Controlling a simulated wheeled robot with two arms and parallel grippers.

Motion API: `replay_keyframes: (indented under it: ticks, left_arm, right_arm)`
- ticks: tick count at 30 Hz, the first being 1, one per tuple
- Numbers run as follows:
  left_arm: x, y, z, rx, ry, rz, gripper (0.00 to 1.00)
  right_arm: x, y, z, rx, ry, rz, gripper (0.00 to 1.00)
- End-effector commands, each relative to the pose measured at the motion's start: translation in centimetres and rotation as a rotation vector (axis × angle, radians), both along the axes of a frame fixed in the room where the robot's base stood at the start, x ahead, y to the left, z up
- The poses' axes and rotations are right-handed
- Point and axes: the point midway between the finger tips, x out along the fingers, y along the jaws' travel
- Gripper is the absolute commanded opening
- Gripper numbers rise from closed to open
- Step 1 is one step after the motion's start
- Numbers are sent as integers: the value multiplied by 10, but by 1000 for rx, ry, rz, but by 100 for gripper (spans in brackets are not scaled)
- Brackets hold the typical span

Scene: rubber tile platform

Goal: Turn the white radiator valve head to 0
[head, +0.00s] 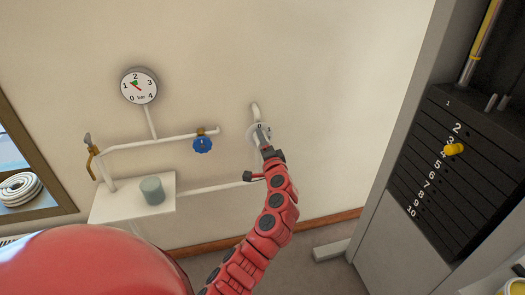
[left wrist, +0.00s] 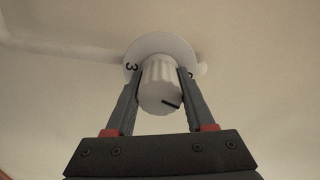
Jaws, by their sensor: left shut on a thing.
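The white radiator valve head (left wrist: 158,84) is a ribbed knob in front of a round white dial plate (left wrist: 158,45). My left gripper (left wrist: 158,76) is shut on the knob, one finger on each side. A black pointer mark shows low on the right of the knob's face. A 3 shows at the plate's left; a mark at its right is mostly hidden by a finger. My right gripper is not in view.
A pressure gauge (head: 139,86), a blue valve wheel (head: 202,145) and white pipes are on the wall to the left. A grey-green cup (head: 152,190) stands on a white box (head: 110,207). A black weight stack (head: 450,180) stands at the right.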

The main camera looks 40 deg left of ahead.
Motion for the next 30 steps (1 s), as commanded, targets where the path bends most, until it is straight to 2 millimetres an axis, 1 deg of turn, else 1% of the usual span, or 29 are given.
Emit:
replay_keyframes:
  ticks: [1, 3, 12, 19, 30]
  left_arm:
    - [0, 0, -7, -26, -29, 0, 0]
    - [0, 0, -7, -63, -72, 0, 0]
    - [0, 1, -4, -175, -202, 3, 0]
    - [0, 1, -2, -215, -248, 2, 0]
    - [0, 0, -1, -225, -259, 2, 0]
  right_arm:
    - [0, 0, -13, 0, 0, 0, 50]
    - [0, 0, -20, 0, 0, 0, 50]
    - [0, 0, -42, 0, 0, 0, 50]
    - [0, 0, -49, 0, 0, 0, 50]
    - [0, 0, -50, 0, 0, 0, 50]
